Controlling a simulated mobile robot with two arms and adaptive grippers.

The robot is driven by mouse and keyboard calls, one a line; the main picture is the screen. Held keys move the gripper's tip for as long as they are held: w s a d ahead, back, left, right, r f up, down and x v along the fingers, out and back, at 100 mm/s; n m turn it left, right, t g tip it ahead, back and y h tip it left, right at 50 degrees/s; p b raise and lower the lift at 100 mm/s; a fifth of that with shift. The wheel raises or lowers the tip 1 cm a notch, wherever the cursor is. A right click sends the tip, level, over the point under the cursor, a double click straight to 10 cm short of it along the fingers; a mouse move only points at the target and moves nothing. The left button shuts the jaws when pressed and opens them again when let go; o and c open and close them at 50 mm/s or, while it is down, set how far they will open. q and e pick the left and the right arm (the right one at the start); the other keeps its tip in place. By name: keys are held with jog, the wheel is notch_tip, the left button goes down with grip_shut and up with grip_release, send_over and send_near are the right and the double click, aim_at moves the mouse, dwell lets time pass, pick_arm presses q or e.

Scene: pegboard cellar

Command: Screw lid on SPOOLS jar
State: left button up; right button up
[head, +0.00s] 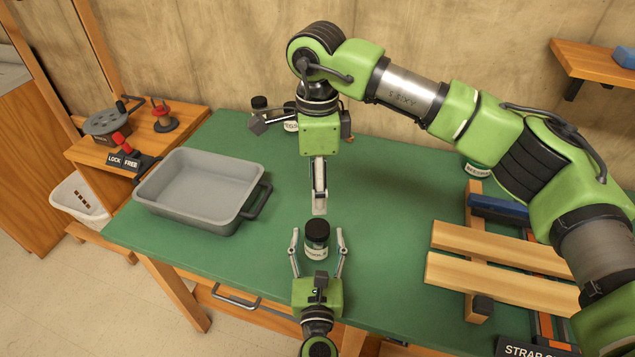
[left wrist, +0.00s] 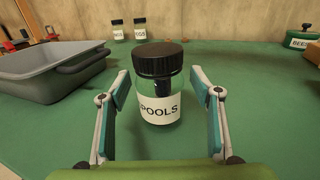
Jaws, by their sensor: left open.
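The SPOOLS jar (head: 315,252) stands upright on the green bench top, and its label reads "POOLS" in the left wrist view (left wrist: 160,108). A black ribbed lid (head: 317,230) sits level on its mouth; I cannot tell how tight it is. My left gripper (head: 317,242) is open, with one finger on each side of the jar and gaps between, also clear in the left wrist view (left wrist: 161,88).
A grey tray (head: 182,218) with a black handle stands left of the jar. Slatted wood (head: 500,264) lies to the right. Two small jars stand at the back, one dark-lidded (head: 259,104). Green surface around the jar is clear.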

pick_arm(q)
jog(key=s, duration=1.1)
jog(key=shift+s, duration=0.15)
